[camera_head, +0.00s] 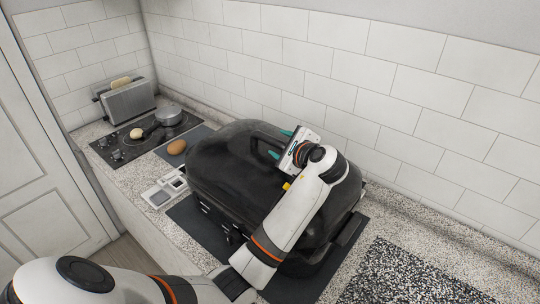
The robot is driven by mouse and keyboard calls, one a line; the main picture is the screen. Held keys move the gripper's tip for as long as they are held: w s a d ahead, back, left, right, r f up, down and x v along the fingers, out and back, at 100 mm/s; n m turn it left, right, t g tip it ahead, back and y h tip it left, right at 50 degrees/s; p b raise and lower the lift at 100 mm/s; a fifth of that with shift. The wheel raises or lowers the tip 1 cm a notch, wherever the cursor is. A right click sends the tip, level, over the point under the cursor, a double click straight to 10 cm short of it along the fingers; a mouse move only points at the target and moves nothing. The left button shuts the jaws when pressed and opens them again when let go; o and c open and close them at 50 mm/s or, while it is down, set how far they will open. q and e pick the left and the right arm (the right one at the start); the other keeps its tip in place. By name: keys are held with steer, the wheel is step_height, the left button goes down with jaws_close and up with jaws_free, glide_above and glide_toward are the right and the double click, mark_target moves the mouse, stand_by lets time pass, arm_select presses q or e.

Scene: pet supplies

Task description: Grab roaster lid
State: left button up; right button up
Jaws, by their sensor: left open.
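The black roaster (235,211) stands on the speckled counter, with its domed black lid (222,150) on top. A dark handle (262,136) shows on the lid's upper side. My left gripper (281,143) is over the top of the lid, its teal fingers apart and pointing left toward the handle. I cannot tell whether the fingers touch the handle. My left arm covers the right part of the roaster. My right gripper is not in view.
A toaster (128,102) with bread, a cooktop (120,146) with a grey pot (168,115), and a brown potato-like item (177,147) are at the left. A white tiled wall rises close behind the roaster. A dark speckled mat (410,275) lies at the right.

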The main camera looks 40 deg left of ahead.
mark_target(276, 142)
arm_select(q)
steer(key=p+x, duration=0.2)
steer(key=x, duration=0.1)
steer(key=shift+a+f, duration=0.1)
steer(key=shift+a, duration=0.25)
steer(key=shift+w+a+f, duration=0.15)
steer(key=shift+a+f, duration=0.1)
steer(key=shift+a, duration=0.15)
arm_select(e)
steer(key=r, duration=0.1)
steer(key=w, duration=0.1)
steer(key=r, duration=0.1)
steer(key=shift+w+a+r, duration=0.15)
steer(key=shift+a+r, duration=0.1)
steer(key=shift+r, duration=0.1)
arm_select(q)
steer(key=shift+w+d, duration=0.1)
jaws_close()
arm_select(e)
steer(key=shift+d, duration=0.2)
arm_select(q)
steer(key=shift+r, duration=0.2)
